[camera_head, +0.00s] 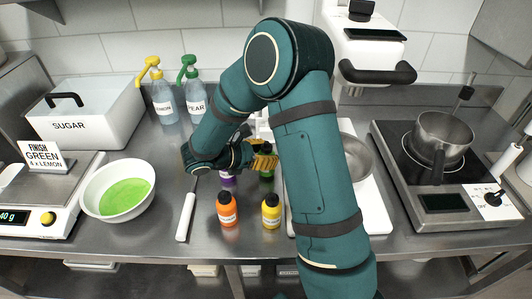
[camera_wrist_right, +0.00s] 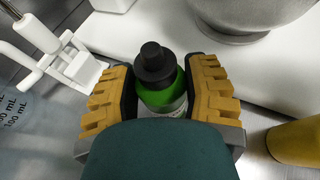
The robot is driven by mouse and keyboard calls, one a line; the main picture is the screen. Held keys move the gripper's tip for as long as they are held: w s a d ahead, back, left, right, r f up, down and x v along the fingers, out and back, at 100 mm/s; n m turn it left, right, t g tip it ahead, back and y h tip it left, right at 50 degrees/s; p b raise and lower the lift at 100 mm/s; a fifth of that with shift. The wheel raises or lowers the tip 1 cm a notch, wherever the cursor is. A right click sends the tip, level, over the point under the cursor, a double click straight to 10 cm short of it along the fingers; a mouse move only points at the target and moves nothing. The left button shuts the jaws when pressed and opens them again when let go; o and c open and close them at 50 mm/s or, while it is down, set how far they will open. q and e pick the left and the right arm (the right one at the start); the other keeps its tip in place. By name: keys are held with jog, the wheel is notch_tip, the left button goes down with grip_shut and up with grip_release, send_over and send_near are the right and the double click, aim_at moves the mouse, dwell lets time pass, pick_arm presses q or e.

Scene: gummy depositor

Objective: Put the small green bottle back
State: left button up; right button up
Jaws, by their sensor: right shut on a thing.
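The small green bottle (camera_wrist_right: 160,85) has a black cap and stands between the two yellow finger pads of my right gripper (camera_wrist_right: 162,95) in the right wrist view. The gripper is shut on it. In the head view the green bottle (camera_head: 267,175) is partly hidden by my right gripper (camera_head: 262,158), above the counter beside the purple bottle (camera_head: 228,180). Orange (camera_head: 228,212) and yellow (camera_head: 271,213) small bottles stand upright in front. I cannot tell whether the green bottle touches the counter. My left gripper is not in view.
A white bowl of green liquid (camera_head: 107,207) and a white-handled spatula (camera_head: 186,217) are at left. Lemon (camera_head: 164,103) and pear (camera_head: 196,102) pump bottles stand behind. A steel bowl (camera_head: 354,160) and a hotplate with a pot (camera_head: 444,137) are at right.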

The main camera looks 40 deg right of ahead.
jog(key=shift+f+b, duration=0.45)
jog(key=shift+f, duration=0.25)
jog(key=o, duration=1.3)
jog(key=shift+r, duration=0.1)
notch_tip(320, 180, up, 10)
